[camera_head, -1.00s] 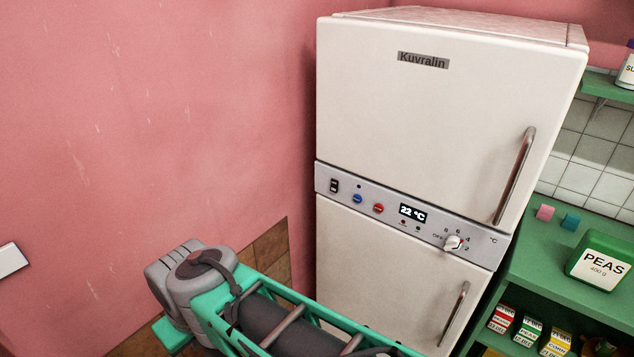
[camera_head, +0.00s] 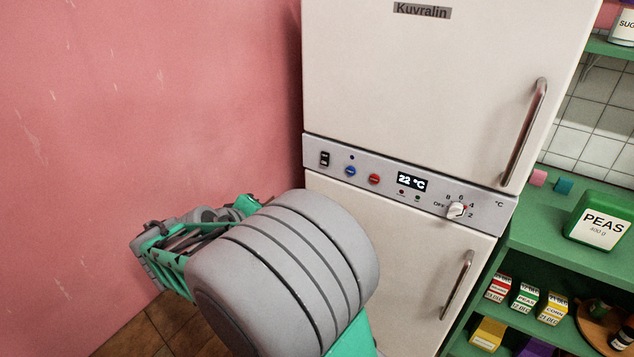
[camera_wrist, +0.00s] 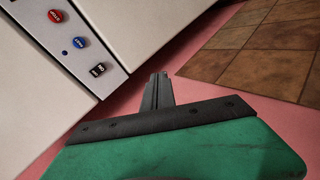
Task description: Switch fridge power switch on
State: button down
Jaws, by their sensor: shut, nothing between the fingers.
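The white fridge (camera_head: 430,80) stands against the pink wall, with a grey control panel (camera_head: 440,184) between its two doors. The small black power switch (camera_head: 325,159) is at the panel's left end. It also shows in the wrist view (camera_wrist: 97,70), next to a blue and a red button. I cannot tell its position surely. My gripper (camera_wrist: 158,78) is shut and empty in the wrist view, to the right of the switch and apart from it. In the head view, my arm covers part of the lower door, and the fingertips cannot be made out.
The panel also bears a blue button (camera_head: 350,171), a red button (camera_head: 374,179), a display (camera_head: 412,182) reading 22 °C and a dial (camera_head: 456,210). Door handles (camera_head: 524,132) stick out at the right. A green shelf (camera_head: 545,240) with tins and boxes stands right. The pink wall (camera_head: 150,100) bounds the left.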

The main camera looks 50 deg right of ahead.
aim_at(324, 164)
jog(key=s+d+r+n+g+h+b, duration=0.1)
jog(key=d+r+n+h, duration=0.1)
jog(key=d+r+h, duration=0.2)
jog(key=d+h, duration=0.1)
jog(key=d, duration=0.1)
jog(key=shift+s+d+r+g+h, duration=0.25)
jog(key=shift+s+d+g+h, duration=0.05)
jog(key=shift+s+d+h, duration=0.1)
jog(key=shift+d, duration=0.1)
jog(key=d, duration=0.4)
jog(key=w+d+f, duration=0.1)
jog(key=d, duration=0.8)
jog(key=shift+w+d+f+p, duration=0.2)
jog(key=shift+d+f+p, duration=0.15)
jog(key=shift+f+p, duration=0.05)
